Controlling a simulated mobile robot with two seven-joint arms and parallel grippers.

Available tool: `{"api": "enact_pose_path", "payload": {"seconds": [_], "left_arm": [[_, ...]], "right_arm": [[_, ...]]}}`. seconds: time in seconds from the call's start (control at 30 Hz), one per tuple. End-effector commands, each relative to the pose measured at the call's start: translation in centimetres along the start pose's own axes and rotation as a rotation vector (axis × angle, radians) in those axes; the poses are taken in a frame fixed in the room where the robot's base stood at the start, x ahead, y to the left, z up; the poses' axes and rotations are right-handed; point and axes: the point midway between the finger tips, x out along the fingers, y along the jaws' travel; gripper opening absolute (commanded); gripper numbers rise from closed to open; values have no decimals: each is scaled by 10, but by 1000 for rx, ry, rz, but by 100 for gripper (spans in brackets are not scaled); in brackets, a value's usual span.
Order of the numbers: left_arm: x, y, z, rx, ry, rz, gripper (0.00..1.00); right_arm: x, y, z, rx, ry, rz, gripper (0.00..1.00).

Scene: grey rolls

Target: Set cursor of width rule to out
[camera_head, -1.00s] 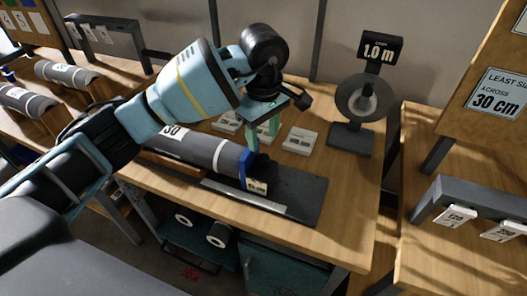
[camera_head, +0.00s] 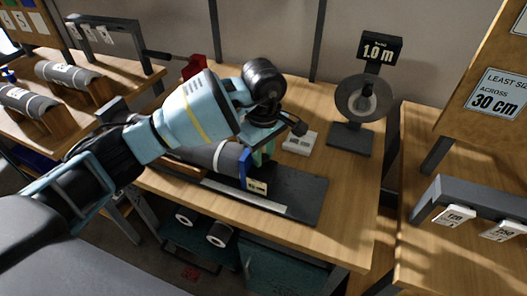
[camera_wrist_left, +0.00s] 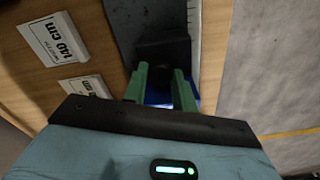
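The width rule (camera_head: 300,192) is a dark board with a pale scale strip along its front edge, on the wooden bench. Its blue cursor (camera_head: 245,168), with a small pale label, stands across the rule at the end of a grey roll (camera_head: 217,156). My left gripper (camera_head: 263,155) is down beside the cursor, its green fingers partly hidden by my arm. In the left wrist view the fingers (camera_wrist_left: 160,82) are apart, either side of a dark round knob, with blue of the cursor (camera_wrist_left: 157,99) between them. Contact cannot be made out. My right gripper is not in view.
A "1.0 m" stand with a disc (camera_head: 362,98) stands at the back right. A white card (camera_head: 300,142) lies behind the rule. More grey rolls (camera_head: 68,75) rest on wooden cradles at left. A red object (camera_head: 194,67) is at the back.

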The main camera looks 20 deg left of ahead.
Motion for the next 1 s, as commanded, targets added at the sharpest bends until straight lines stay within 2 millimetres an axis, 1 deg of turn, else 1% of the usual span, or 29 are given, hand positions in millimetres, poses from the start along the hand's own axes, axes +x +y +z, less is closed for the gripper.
{"api": "enact_pose_path", "payload": {"seconds": [0.03,0.17,0.37,0.47,0.6,0.73,0.83,1.0], "left_arm": [[0,0,0,0,0,0,17],[0,0,0,0,0,0,0],[0,1,2,1,-1,0,0],[0,7,16,4,-3,0,0],[0,21,49,6,-3,-1,0],[1,32,76,3,-4,0,0],[1,36,88,3,-3,-2,0],[0,38,93,-2,-2,-2,0]], "right_arm": [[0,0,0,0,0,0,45],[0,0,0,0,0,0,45],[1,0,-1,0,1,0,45],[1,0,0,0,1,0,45],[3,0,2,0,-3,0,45],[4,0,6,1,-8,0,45],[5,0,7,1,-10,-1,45],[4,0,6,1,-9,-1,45]]}}
